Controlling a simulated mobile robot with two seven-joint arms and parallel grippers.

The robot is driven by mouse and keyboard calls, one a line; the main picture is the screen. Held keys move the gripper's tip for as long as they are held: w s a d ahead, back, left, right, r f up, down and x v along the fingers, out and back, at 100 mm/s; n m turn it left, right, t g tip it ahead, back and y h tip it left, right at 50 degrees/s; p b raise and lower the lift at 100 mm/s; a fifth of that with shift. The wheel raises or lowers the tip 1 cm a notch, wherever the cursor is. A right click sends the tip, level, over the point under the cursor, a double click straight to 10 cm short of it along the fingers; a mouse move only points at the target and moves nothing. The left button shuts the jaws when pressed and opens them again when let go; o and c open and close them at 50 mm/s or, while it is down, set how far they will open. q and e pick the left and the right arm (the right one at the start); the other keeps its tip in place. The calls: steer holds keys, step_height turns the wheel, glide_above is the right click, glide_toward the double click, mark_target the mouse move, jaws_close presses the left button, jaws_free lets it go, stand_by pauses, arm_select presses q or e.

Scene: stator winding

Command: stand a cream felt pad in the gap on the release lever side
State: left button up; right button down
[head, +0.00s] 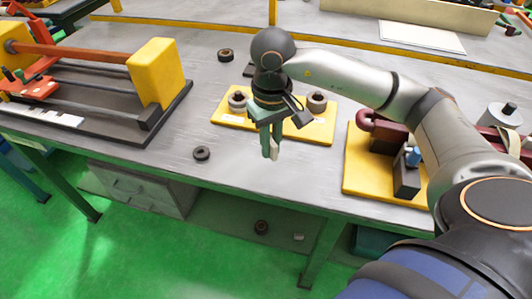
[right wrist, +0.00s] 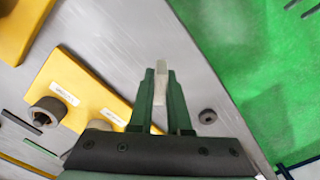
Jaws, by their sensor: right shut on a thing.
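My right gripper (head: 268,146) hangs over the front part of the grey table, pointing down. It is shut on a small cream felt pad (head: 274,150), which sticks out past the fingertips. In the right wrist view the pad (right wrist: 160,83) is pinched upright between the two green fingers (right wrist: 161,78), above bare table. A yellow base (head: 347,178) at the right carries a dark red fixture (head: 372,119) and a dark block with a blue knob (head: 413,155), partly hidden by my right arm. I cannot tell which part is the release lever or its gap. My left gripper is not in view.
A labelled yellow plate (head: 317,133) with round metal parts lies behind the gripper. A dark ring (head: 201,153) lies near the front edge, another (head: 225,55) farther back. A machine with yellow blocks (head: 157,72) stands left.

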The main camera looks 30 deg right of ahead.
mark_target(266, 165)
steer(key=shift+w+d+f, duration=0.1)
steer(key=shift+w+f, duration=0.8)
steer(key=shift+f, duration=0.2)
steer(key=shift+w+f+p, duration=0.15)
steer(key=shift+f, duration=0.75)
steer(key=shift+w+f+p, duration=0.1)
steer(key=shift+f+p, duration=0.05)
steer(key=shift+f, duration=0.75)
steer(key=shift+f+b, duration=0.2)
steer(key=shift+b, duration=0.1)
steer(key=c, duration=0.9)
jaws_free()
steer(key=shift+o, duration=0.2)
steer(key=shift+r, duration=0.15)
steer(key=shift+r+p, duration=0.2)
steer(key=shift+p, duration=0.25)
step_height(266, 165, up, 12)
steer(key=shift+f, duration=0.15)
